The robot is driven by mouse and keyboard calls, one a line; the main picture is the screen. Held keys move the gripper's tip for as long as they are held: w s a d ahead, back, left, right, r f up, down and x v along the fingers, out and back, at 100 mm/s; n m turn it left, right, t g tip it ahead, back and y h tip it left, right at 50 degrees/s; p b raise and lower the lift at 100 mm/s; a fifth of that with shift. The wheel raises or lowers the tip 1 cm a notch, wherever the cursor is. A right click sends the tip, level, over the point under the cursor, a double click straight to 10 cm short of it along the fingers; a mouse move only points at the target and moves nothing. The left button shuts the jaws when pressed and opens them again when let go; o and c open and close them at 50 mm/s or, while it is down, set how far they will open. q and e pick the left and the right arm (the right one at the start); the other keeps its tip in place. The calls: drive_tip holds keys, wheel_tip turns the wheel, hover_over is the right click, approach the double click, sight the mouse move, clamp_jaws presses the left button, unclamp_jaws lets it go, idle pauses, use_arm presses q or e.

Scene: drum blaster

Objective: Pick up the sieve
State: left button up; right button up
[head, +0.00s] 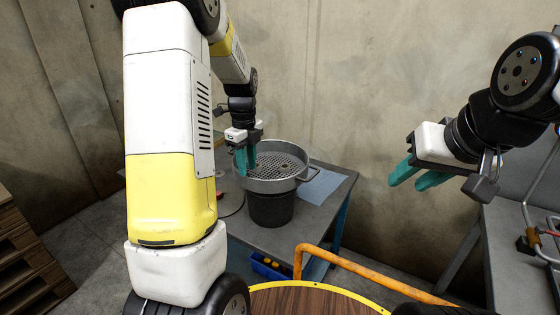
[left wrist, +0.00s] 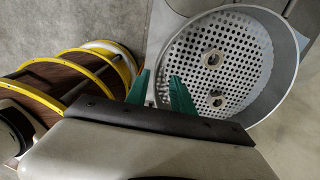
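The sieve (head: 270,185) is a round grey metal pan with a perforated floor and side handles. It sits on top of a dark bucket (head: 270,210) on a grey table. In the left wrist view the sieve (left wrist: 287,75) fills the upper right, with a few small ring-like parts on its floor. My left gripper (head: 246,162) has teal fingers pointing down at the sieve's left side. The left wrist view shows a gap between its fingertips (left wrist: 158,76), with nothing held. Contact with the rim cannot be told. My right gripper (head: 416,178) is open and empty, well right of the sieve.
The table (head: 325,212) carries a blue-grey sheet (head: 320,186) right of the sieve. A blue bin (head: 268,266) with yellow items is below it. An orange rail (head: 370,268) and a yellow-rimmed wooden round top (head: 310,300) are in front. Another bench (head: 505,235) stands right; pallets (head: 25,260) left.

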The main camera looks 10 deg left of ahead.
sight(249, 187)
use_arm(q)
wheel_tip(249, 187, down, 5)
drive_tip(key=shift+s+a+f, duration=0.1)
clamp_jaws()
idle(1.5)
